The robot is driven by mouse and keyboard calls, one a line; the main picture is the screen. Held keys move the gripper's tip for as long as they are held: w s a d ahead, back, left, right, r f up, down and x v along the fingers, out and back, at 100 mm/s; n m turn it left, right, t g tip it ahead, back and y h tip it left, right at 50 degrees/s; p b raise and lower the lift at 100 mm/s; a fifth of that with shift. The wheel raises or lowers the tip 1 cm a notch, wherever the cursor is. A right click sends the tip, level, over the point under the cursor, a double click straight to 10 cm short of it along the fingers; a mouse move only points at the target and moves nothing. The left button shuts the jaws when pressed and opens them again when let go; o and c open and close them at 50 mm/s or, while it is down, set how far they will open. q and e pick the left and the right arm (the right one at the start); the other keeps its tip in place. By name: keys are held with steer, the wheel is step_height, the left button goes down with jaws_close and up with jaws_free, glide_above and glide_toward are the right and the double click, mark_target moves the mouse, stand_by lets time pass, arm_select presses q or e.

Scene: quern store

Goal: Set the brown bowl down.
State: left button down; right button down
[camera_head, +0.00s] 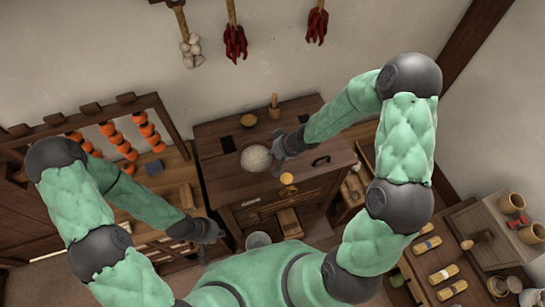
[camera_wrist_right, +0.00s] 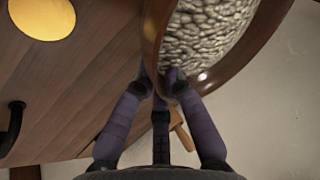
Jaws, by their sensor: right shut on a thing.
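The brown bowl (camera_head: 242,152) is at the middle of the dark wooden chest top (camera_head: 215,174) in the head view, filled with pale grains or beans. It also shows close up in the right wrist view (camera_wrist_right: 250,55).
On the chest top are a yellow disc (camera_head: 287,178), a black handle (camera_head: 320,160), a dark square (camera_head: 228,144), a small dish (camera_head: 248,120) and an upright wooden piece (camera_head: 274,106). A rack with orange strings (camera_head: 120,142) stands left.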

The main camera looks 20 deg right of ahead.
steer(key=shift+w+f, duration=0.25)
steer(key=shift+f, duration=0.1)
step_height(320, 180, down, 3)
steer(key=shift+w+f+b, duration=0.1)
steer(key=shift+b, duration=1)
steer(key=c, duration=1.7)
jaws_free()
steer(key=shift+f, duration=0.1)
steer(key=o, duration=0.4)
